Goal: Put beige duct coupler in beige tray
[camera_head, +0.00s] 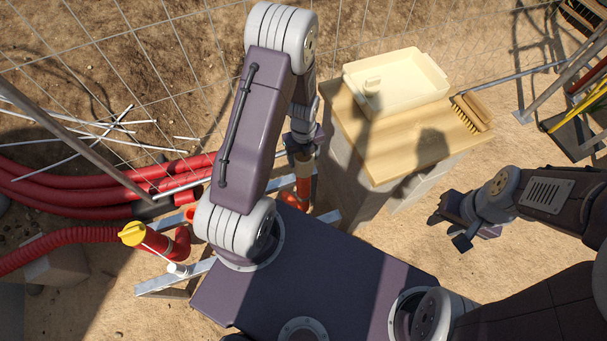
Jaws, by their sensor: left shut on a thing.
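The beige tray (432,72) stands on the light wooden top at the back. My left gripper (303,150) points down to the left of the wooden top, partly hidden by my own arm. It is shut on a tan, ring-like piece, which looks like the beige duct coupler (303,158), right above an orange-red pipe end. I cannot tell whether the coupler touches the pipe. My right gripper (450,231) is open and empty, right of the stand.
The wooden top (400,142) rests on a pale block stand, with a brush (472,112) at its right edge. Red hoses (100,190) and a yellow-capped red pipe (133,233) lie left. A wire mesh fence runs along the back. Sandy ground is open at right.

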